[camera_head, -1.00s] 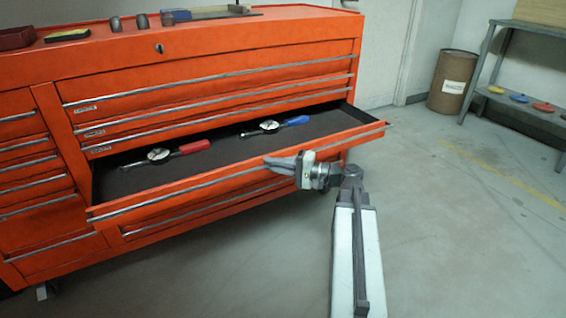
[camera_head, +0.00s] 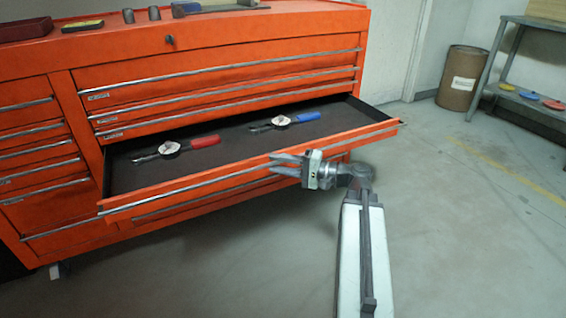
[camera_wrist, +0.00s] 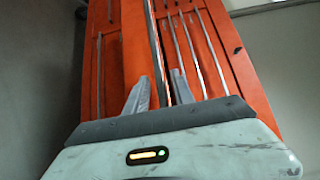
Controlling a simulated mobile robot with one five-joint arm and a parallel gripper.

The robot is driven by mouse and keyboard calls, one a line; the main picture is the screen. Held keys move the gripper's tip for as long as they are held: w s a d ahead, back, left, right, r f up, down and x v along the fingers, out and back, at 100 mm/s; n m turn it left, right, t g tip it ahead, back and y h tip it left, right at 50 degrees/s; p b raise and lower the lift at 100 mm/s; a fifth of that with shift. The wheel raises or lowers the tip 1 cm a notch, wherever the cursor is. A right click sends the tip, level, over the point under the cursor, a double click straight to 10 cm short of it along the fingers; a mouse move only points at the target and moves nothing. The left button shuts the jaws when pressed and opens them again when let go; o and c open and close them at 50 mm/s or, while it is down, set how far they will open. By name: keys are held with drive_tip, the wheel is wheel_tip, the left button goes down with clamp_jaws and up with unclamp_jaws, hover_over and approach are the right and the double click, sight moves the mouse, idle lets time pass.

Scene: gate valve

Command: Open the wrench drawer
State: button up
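The red tool chest's wrench drawer (camera_head: 222,178) is pulled well out, with a dark lining and a long metal handle along its front edge. A torque wrench with a red grip (camera_head: 170,148) and one with a blue grip (camera_head: 283,121) lie inside. My gripper (camera_head: 274,163) is at the right half of the drawer front. Its two fingers are apart. In the wrist view, the fingers of my gripper (camera_wrist: 160,92) stand on either side of the drawer's front edge (camera_wrist: 157,50). Contact with the handle cannot be told.
Shut drawers (camera_head: 225,80) lie above the open one, and more are at the left. A brown barrel (camera_head: 460,80) and a metal shelf (camera_head: 515,90) stand at the back right. The floor right of the chest is clear.

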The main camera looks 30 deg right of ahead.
drive_tip(key=shift+d, duration=0.15)
drive_tip(key=shift+s+d, duration=0.1)
drive_tip(key=shift+d, duration=0.05)
drive_tip(key=v, duration=0.7)
drive_tip(key=shift+s, duration=0.2)
drive_tip(key=shift+d+r, duration=0.1)
drive_tip(key=shift+d, duration=0.05)
drive_tip(key=w, duration=0.1)
drive_tip(key=w+a, duration=0.1)
drive_tip(key=w, duration=0.1)
drive_tip(key=w+a, duration=0.1)
drive_tip(key=w, duration=0.1)
drive_tip(key=shift+a, duration=0.15)
